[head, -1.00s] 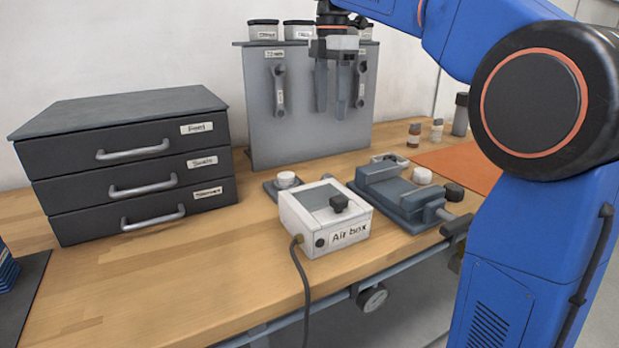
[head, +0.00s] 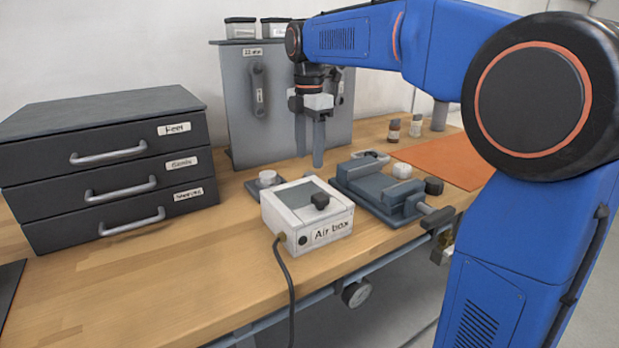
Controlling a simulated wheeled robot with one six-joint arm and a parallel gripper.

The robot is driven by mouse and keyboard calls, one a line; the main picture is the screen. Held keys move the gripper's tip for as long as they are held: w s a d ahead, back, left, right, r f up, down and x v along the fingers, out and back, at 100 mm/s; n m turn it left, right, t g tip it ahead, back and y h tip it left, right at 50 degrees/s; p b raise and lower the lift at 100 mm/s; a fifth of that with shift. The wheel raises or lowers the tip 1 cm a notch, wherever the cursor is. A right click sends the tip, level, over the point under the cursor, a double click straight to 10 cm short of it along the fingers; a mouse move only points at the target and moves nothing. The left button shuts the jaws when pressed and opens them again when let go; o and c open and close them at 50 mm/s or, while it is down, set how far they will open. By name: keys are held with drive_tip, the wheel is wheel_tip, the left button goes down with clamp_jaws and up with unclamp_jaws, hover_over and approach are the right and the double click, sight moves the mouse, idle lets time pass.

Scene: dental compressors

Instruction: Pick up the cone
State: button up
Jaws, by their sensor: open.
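I cannot pick out a clear cone shape in the head view. Small pieces on the bench include a white rounded piece (head: 402,170) on the grey vise-like fixture (head: 375,188), a dark knob-like piece (head: 433,186) to its right, and a white round piece (head: 268,178) on a small dark plate. My gripper (head: 309,162) points down with its two fingers apart and nothing between them. In the picture it is in front of the grey upright panel, behind the white Air box (head: 305,215) and left of the fixture. Its exact height above the bench is hard to tell.
A dark three-drawer cabinet (head: 108,160) stands at the left. The grey panel (head: 262,135) carries hung tools and has tubs at its top. Small bottles (head: 405,129) and an orange mat (head: 450,160) lie at the right.

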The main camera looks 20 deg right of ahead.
sight(310, 173)
wheel_tip(310, 173, down, 5)
drive_tip(key=shift+w+d+r, duration=0.1)
drive_tip(key=shift+w+d, duration=0.05)
drive_tip(key=shift+c, duration=0.3)
drive_tip(key=c, duration=1.2)
drive_tip(key=shift+o, duration=0.2)
